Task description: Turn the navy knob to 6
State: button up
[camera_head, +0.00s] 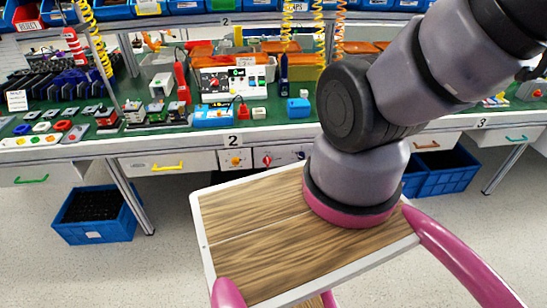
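Under the front edge of the bench, below the "2" label, is a row of small light switch panels with rotary knobs. One panel has an orange-yellow knob (235,160) and the panel to its right has a red knob (267,160). A further panel at the right end has a small dark blue mark, perhaps the navy knob (300,155), close to the edge of my arm. The numbers on the dials are too small to read. My arm rises at the right and leaves the picture at the top right. My gripper is out of view.
The green workbench (140,133) carries many parts and devices. A drawer with a yellow handle (168,166) is left of the panels. Blue crates stand on the floor at left (97,216) and right (450,173). Open floor lies before the bench.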

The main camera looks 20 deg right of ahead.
aim_at(301, 155)
jog(key=i+j, duration=0.2)
jog(key=j, duration=0.25)
jog(key=i+j+z, duration=0.25)
jog(key=j, duration=0.15)
jog(key=j+z, duration=0.25)
jog(key=j, duration=0.2)
jog(key=j+z, duration=0.25)
jog(key=j, duration=0.2)
jog(key=z, duration=0.95)
jog(key=i+j, duration=0.05)
